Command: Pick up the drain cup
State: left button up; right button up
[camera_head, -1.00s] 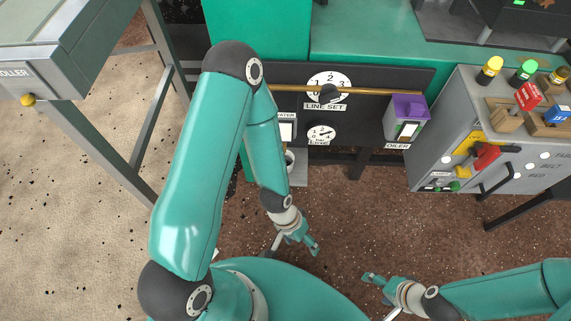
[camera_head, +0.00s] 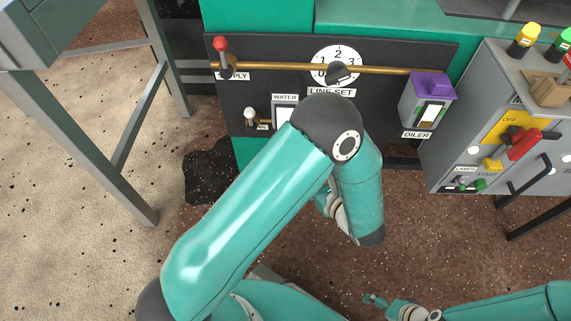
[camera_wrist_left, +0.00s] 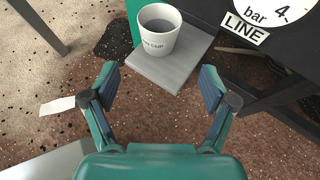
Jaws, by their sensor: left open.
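The drain cup (camera_wrist_left: 158,42) is a white, upright cup with dark lettering ending in "CUP", and its inside looks grey. It stands on a small grey shelf (camera_wrist_left: 182,76) at the top of the left wrist view. My left gripper (camera_wrist_left: 158,88) is open and empty, its two fingers spread on the near side of the cup, apart from it. In the head view my left arm hides the cup and most of that gripper; one teal finger part shows behind the arm. My right gripper (camera_head: 376,302) is at the bottom right, far from the cup, its jaws unclear.
A dark panel (camera_head: 270,55) with a brass pipe, dial and red-handled supply valve (camera_head: 221,46) stands behind the shelf. A purple-topped oiler (camera_head: 428,97) and grey control box (camera_head: 455,150) are to the right. A dark wet patch (camera_wrist_left: 116,40) lies left of the shelf.

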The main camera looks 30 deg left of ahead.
pick_arm(q)
jog(key=b+x, duration=0.2)
jog(key=x, duration=0.8)
jog(key=shift+a, duration=0.2)
jog(key=b+x, duration=0.2)
jog(key=x, duration=0.2)
jog(key=shift+w+a, duration=0.2)
jog(key=shift+a, duration=0.05)
jog(key=shift+w+a+f, duration=0.2)
jog(key=shift+a, duration=0.15)
jog(key=c, duration=1.2)
